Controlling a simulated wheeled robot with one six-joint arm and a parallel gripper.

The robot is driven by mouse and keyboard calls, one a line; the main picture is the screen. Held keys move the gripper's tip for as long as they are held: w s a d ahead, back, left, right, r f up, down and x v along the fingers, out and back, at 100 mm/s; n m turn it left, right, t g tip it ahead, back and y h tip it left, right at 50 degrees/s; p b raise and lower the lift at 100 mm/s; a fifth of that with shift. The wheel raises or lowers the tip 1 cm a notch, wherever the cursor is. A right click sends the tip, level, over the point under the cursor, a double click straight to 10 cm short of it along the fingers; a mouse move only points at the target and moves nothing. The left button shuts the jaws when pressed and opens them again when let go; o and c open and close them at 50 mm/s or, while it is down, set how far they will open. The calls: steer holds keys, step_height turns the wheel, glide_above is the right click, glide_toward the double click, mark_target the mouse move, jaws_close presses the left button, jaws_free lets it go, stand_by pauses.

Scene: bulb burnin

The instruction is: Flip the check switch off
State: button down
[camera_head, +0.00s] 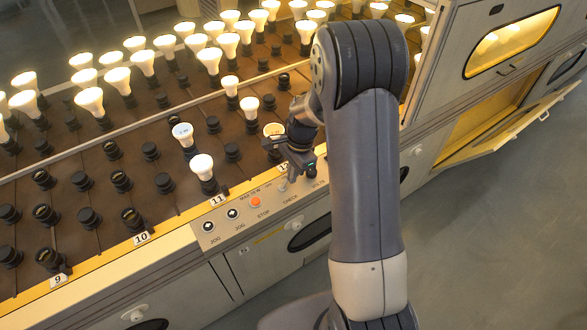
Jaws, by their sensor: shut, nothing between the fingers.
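The check switch (283,186) is a small pale lever on the slanted front control strip, just above the printed word CHECK. My gripper (293,167) is right above and behind it, pointing down at the strip. Its fingers look shut with nothing held. The fingertips overlap the switch's surroundings in this view, so I cannot tell whether they touch it. Which way the lever is tilted is too small to tell.
Behind stand rows of sockets with lit bulbs (90,100) and an unlit-looking bulb (183,134). A cabinet door (520,125) hangs open at right.

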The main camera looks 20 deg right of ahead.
mark_target(284, 182)
steer(key=shift+s+a+r+h, duration=0.1)
steer(key=shift+a+r+h, duration=0.2)
steer(key=shift+h, duration=0.5)
steer(key=shift+a+t, duration=0.1)
steer(key=shift+t, duration=0.2)
steer(key=shift+s+a+t+h+b, duration=0.15)
steer(key=shift+a+t+h+b, duration=0.25)
steer(key=shift+h+b, duration=0.55)
steer(key=h+b, duration=0.1)
steer(key=b, duration=0.1)
steer(key=a+h+b, duration=0.1)
steer(key=b, duration=0.1)
steer(key=shift+s+a+f+t+h, duration=0.1)
steer(key=shift+s+t+h, duration=0.05)
steer(key=shift+t+h, duration=0.2)
steer(key=h+b, duration=0.1)
steer(key=b, duration=0.2)
steer(key=a+t+h+b, duration=0.1)
steer(key=b, duration=0.2)
steer(key=shift+s+a+h, duration=0.15)
steer(key=shift+s+h, duration=0.1)
steer(key=shift+h, duration=0.15)
steer(key=shift+r+p, duration=0.35)
steer(key=shift+r, duration=0.95)
